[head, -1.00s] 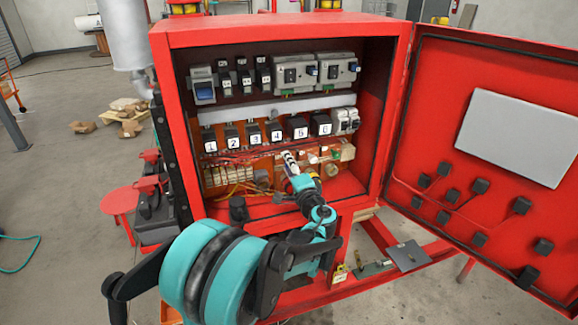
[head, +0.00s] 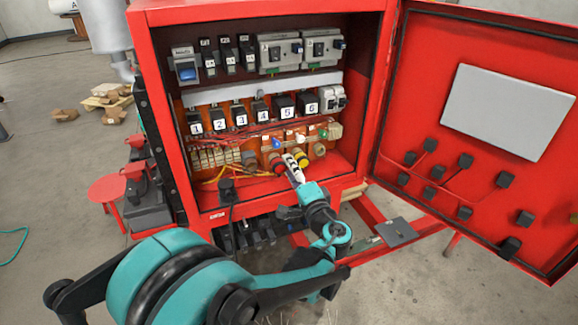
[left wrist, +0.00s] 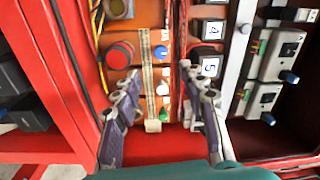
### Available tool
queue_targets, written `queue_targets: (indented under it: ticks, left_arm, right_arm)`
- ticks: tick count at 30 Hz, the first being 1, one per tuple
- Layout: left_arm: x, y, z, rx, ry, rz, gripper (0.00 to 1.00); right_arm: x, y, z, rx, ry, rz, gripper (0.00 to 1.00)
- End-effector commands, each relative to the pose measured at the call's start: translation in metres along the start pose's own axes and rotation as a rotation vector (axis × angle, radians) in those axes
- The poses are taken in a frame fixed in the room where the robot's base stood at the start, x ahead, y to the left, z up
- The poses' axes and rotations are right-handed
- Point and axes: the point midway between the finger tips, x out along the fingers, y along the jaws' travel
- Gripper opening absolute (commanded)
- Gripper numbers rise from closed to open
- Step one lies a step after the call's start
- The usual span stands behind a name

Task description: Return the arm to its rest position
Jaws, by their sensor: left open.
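My left arm comes in from the lower left of the head view. Its left gripper (head: 291,163) is at the lower front of the open red cabinet (head: 258,12), by a red button (head: 276,161) and a yellow button (head: 301,159). In the left wrist view the two fingers of the left gripper (left wrist: 163,100) are spread apart with nothing held between them. The red button (left wrist: 119,55) shows beyond the left finger there. My right gripper is not in view.
Numbered black switches (head: 284,106) line the cabinet's middle row, above blue, white and green lamps (head: 300,138). The open red door (head: 478,180) spans the right side. A red round stool (head: 107,188) stands at left. Open floor lies to the left.

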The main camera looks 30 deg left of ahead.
Motion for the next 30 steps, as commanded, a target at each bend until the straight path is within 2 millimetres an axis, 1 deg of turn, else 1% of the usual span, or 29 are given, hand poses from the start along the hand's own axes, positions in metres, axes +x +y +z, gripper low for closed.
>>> queue_targets:
  ticks: [11, 14, 17, 18, 20, 21, 23, 24, 26, 27, 29, 30]
  left_arm:
    - [0.000, 0.000, 0.001, -0.002, -0.001, 0.004, 0.42]
    - [-0.002, 0.005, 0.010, -0.026, -0.014, 0.053, 0.42]
    - [-0.011, 0.021, 0.032, -0.092, -0.045, 0.179, 0.42]
    - [-0.018, 0.030, 0.044, -0.130, -0.061, 0.249, 0.42]
    - [-0.034, 0.046, 0.062, -0.196, -0.088, 0.368, 0.42]
    - [-0.047, 0.058, 0.073, -0.245, -0.104, 0.451, 0.42]
    - [-0.070, 0.075, 0.086, -0.320, -0.127, 0.575, 0.42]
    - [-0.087, 0.086, 0.093, -0.374, -0.140, 0.657, 0.42]
    - [-0.115, 0.101, 0.102, -0.454, -0.156, 0.775, 0.42]
    - [-0.134, 0.110, 0.105, -0.508, -0.165, 0.850, 0.42]
    - [-0.161, 0.121, 0.108, -0.582, -0.174, 0.951, 0.42]
    - [-0.177, 0.127, 0.109, -0.630, -0.180, 1.012, 0.42]
  right_arm:
    - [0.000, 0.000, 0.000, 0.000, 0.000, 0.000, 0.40]
    - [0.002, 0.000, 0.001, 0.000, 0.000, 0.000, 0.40]
    - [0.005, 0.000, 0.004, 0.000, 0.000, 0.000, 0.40]
    - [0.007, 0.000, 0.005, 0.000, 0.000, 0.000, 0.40]
    - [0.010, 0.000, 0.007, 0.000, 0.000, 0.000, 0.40]
    - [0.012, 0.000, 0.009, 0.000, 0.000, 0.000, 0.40]
    - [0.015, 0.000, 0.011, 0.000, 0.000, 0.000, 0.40]
    - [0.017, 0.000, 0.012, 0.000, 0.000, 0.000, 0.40]
    - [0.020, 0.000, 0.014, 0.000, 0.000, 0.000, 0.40]
    - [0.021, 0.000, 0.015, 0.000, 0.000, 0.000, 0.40]
    - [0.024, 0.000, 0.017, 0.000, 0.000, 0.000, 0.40]
    - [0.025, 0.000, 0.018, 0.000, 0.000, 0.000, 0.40]
